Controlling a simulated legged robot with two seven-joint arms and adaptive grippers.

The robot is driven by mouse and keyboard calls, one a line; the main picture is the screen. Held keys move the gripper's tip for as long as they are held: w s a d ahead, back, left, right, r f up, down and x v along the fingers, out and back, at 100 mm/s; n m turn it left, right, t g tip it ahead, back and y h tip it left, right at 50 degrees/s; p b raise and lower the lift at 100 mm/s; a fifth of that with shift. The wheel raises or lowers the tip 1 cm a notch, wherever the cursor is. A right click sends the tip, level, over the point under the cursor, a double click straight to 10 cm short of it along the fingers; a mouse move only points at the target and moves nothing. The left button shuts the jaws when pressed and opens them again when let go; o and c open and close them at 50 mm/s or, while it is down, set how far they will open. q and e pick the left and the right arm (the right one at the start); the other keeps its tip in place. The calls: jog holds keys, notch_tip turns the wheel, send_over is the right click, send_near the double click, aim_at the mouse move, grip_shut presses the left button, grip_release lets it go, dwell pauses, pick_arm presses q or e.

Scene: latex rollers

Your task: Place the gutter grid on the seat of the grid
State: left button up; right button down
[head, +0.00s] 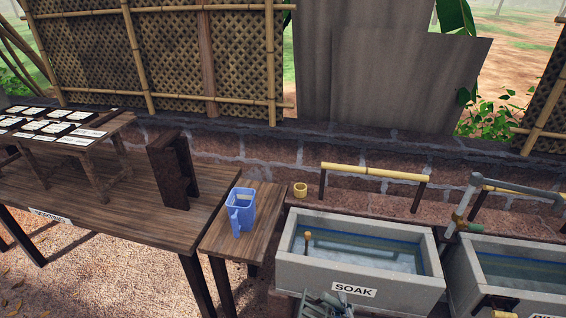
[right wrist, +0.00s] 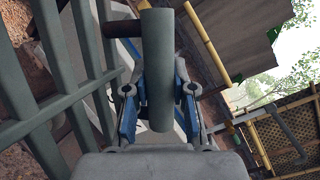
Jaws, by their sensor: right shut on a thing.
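My right gripper (right wrist: 158,98) shows in the right wrist view with its two blue-sided fingers closed on either side of a thick grey-green round bar. The bar seems to be part of the gutter grid (right wrist: 62,105), whose parallel grey-green bars fill the left of that view. In the head view, grey-green slatted parts at the bottom edge, in front of the soak trough, seem to be the grid (head: 326,306); they are cut off by the frame. The seat of the grid cannot be made out. My left gripper is not in view.
The soak trough (head: 290,270) holds water and a wooden-handled tool (head: 307,237). A second trough (head: 462,275) stands right of it, with a pipe (head: 466,197) between. A blue jug (head: 241,208) stands on a side table (head: 215,240). A bamboo rail (head: 375,172) is behind.

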aim_at(352, 310)
jog(key=s+d+h, duration=0.1)
jog(key=s+d+m+h, duration=0.1)
jog(key=d, duration=0.1)
jog(key=shift+d+r+m+h, duration=0.1)
jog(key=shift+d+m+h, duration=0.15)
jog(key=shift+m+h, duration=0.05)
dwell(0.6)
jog(key=shift+a, duration=0.1)
dwell(0.4)
